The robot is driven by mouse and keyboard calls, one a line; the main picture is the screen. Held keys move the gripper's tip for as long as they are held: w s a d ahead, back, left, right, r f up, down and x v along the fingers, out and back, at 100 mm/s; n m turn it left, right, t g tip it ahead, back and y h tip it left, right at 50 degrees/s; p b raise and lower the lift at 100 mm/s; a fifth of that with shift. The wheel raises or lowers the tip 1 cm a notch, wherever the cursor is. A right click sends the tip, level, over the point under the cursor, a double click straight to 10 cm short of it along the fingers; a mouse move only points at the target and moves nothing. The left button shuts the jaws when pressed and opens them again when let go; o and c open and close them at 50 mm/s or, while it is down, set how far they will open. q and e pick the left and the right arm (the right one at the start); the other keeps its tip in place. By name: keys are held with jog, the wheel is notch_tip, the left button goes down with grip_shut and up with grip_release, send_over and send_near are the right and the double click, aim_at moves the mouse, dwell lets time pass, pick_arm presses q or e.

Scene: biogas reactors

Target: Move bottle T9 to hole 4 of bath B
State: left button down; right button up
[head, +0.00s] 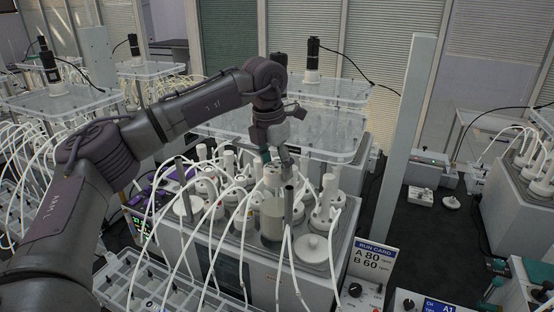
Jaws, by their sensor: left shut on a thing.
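My left gripper (275,156) reaches down over the near water bath (342,262) and is shut on the top of a bottle (271,215). The bottle is clear, with pale contents and a white cap, and looks upright. Its body shows above the bath's top; whether its base is clear of the hole I cannot tell. No bottle number can be read, so I cannot confirm that it is T9. Several other white-capped bottles with tubes stand in this bath. I cannot read a bath letter or hole numbers. My right gripper is not in view.
White tubes arch around the held bottle. A white round lid (312,249) lies on the bath's front right. A run card (373,258) reads A 80, B 60. A clear-topped unit (330,145) stands behind, a grey post (408,140) to the right. A rack (150,283) is at front left.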

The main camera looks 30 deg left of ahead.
aim_at(277, 191)
pick_arm(q)
jog(key=shift+w+f, duration=0.15)
jog(key=shift+f, duration=0.95)
jog(key=shift+f+b, duration=0.7)
jog(key=shift+f, duration=0.2)
jog(key=shift+f+b, duration=1.35)
jog(key=shift+f, duration=0.45)
jog(key=shift+f+b, duration=1.5)
jog(key=shift+f, duration=0.65)
jog(key=shift+f+b, duration=1.6)
jog(key=shift+f, duration=0.65)
jog(key=shift+f+b, duration=0.3)
jog(key=shift+f, duration=0.1)
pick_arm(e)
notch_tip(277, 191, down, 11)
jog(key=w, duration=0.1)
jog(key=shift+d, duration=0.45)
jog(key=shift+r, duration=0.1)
